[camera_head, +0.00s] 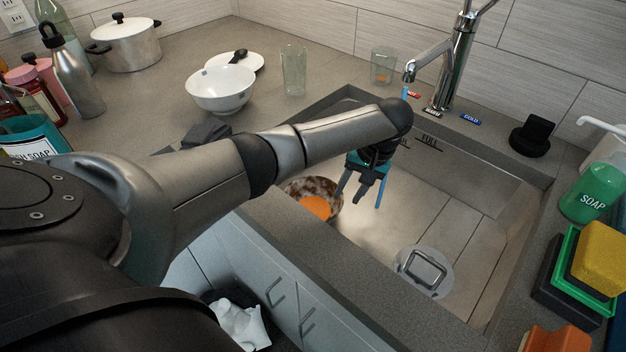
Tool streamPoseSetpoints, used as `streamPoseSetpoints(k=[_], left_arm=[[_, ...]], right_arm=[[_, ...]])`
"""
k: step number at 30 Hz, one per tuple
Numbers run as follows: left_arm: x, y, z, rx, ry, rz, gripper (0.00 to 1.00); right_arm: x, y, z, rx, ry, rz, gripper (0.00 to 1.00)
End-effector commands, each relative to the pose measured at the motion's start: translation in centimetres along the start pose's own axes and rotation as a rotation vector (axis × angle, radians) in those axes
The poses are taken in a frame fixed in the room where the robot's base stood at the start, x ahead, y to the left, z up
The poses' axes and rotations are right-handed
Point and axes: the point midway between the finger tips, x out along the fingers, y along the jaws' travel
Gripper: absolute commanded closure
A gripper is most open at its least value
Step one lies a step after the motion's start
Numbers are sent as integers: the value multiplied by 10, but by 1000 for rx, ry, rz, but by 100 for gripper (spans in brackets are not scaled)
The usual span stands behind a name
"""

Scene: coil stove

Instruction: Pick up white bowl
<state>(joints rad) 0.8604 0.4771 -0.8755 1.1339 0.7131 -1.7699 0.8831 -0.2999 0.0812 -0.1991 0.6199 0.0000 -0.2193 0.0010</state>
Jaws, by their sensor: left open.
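The white bowl (221,90) stands upright on the grey counter, left of the sink. My right gripper is not in view.
The sink (468,220) holds a dirty bowl (325,188) with something orange and a metal strainer (424,270). Glasses (293,70) (383,65) and the faucet (452,62) stand behind. A pot (130,42) and bottles (76,72) stand left; soap (592,192) and sponges (600,258) right.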

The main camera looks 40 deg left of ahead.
Motion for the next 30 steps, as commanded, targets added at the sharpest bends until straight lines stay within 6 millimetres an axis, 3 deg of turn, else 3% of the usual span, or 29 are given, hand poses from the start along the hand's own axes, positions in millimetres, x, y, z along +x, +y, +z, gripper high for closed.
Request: streamPoseSetpoints(k=[7, 15, 26, 30], left_arm=[[40, -2, 4, 0, -1, -3, 59], [43, -3, 3, 0, 0, -1, 59], [42, -2, 3, 1, 0, -1, 100], [42, -2, 3, 1, 0, -1, 100]], right_arm=[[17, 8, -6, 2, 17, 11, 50], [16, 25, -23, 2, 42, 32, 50], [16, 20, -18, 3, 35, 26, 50], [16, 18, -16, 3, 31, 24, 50]])
